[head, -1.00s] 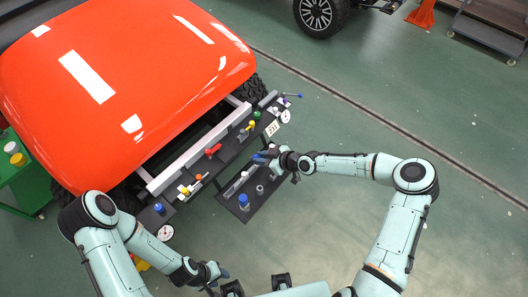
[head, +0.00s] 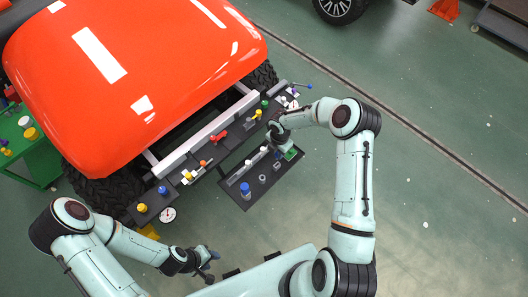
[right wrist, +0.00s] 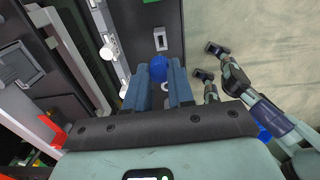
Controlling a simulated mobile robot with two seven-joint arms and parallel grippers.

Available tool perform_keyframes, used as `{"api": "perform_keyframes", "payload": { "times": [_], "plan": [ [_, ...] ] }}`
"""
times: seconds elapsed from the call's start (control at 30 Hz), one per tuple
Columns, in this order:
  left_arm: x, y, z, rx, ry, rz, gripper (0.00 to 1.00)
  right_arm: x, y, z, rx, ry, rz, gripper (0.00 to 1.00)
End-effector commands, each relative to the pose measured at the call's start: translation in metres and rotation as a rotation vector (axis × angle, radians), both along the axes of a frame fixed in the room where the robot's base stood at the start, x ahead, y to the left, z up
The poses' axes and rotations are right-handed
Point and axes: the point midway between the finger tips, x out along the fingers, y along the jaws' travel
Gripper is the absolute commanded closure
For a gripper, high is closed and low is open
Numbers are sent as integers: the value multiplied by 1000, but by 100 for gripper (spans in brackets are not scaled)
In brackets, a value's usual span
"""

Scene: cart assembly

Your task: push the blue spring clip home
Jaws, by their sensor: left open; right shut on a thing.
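My right gripper (right wrist: 163,82) is shut on a rounded blue piece (right wrist: 158,68), which I take to be the blue spring clip. Only its top shows between the dark blue fingers in the right wrist view. In the head view this gripper (head: 277,135) is over the far right end of the dark tray (head: 238,172), and the held piece is hidden there. I cannot tell whether the piece touches the tray. My left gripper (head: 211,262) is open and empty, low at the left, away from the tray.
A blue-topped cylinder (head: 245,189) and white pegs (head: 248,163) stand on the tray. Behind it, a bar across the orange vehicle (head: 130,75) carries a red handle (head: 220,136), a yellow knob (head: 257,114) and a blue knob (head: 162,190). The floor (head: 440,220) at right is clear.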

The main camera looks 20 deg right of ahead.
Motion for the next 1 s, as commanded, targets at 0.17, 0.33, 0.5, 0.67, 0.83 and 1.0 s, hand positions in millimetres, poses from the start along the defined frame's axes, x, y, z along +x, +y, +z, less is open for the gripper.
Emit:
{"api": "perform_keyframes", "payload": {
  "times": [0.17, 0.33, 0.5, 0.67, 0.83, 1.0],
  "plan": [
    [-1, 0, -1, 0, 1, 0, 57, -1, -1, -1, -2, -1, 3, 100],
    [0, 0, 0, 0, 0, 0, 57, -1, -1, 0, -1, -1, 3, 100],
    [3, 0, 3, 0, -3, 0, 57, 0, -1, 2, 0, -3, 15, 100],
    [-3, 0, -4, 0, 3, 0, 57, -2, 0, -13, 1, 0, 13, 100],
    [-10, 0, -11, 1, 11, 0, 57, -3, -1, -31, 0, 2, 12, 100],
    [-14, 0, -16, 0, 16, 0, 57, -2, 0, -44, 1, 0, 11, 100]
  ]
}}
